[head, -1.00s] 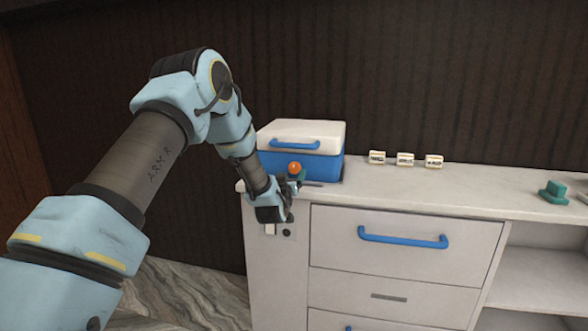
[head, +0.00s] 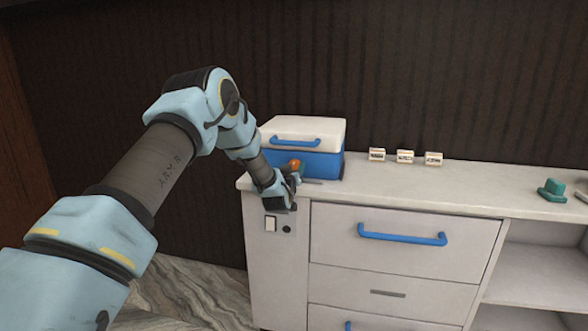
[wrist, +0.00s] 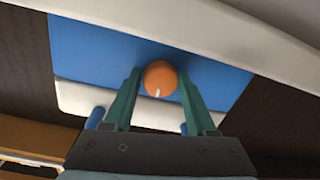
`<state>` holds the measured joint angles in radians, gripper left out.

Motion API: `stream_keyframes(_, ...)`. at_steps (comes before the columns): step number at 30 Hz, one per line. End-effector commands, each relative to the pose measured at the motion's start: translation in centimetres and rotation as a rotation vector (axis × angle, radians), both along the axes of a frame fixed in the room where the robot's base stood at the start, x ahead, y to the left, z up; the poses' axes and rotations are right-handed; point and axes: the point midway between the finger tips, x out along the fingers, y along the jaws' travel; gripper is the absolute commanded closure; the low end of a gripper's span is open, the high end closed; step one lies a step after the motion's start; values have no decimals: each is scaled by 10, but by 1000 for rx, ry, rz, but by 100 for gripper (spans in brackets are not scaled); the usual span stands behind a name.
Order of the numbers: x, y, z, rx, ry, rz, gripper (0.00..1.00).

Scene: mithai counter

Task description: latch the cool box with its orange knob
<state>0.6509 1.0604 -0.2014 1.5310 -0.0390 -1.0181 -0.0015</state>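The cool box (head: 325,166) has a blue body and a white lid (head: 300,128) with a blue handle; it stands on the left end of the counter, lid down. Its orange knob (head: 295,163) is on the front, partly hidden by my gripper in the head view. In the wrist view the round orange knob (wrist: 161,76), with a short white mark, sits between the tips of my gripper's green fingers (wrist: 160,75). The fingers are apart, one on each side of the knob, with a narrow gap at least on the left. Contact on the right is unclear.
The white counter (head: 400,190) has a drawer with a blue handle (head: 402,237) below. Several small white labelled blocks (head: 405,156) stand right of the box. A green object (head: 553,191) lies far right. A switch plate (head: 271,223) is on the cabinet front below my gripper.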

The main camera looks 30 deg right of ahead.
Motion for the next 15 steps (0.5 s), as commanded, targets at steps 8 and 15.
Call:
stream_keyframes(8,0,0,0,0,0,0,76)
stream_keyframes(15,0,0,0,0,0,0,100)
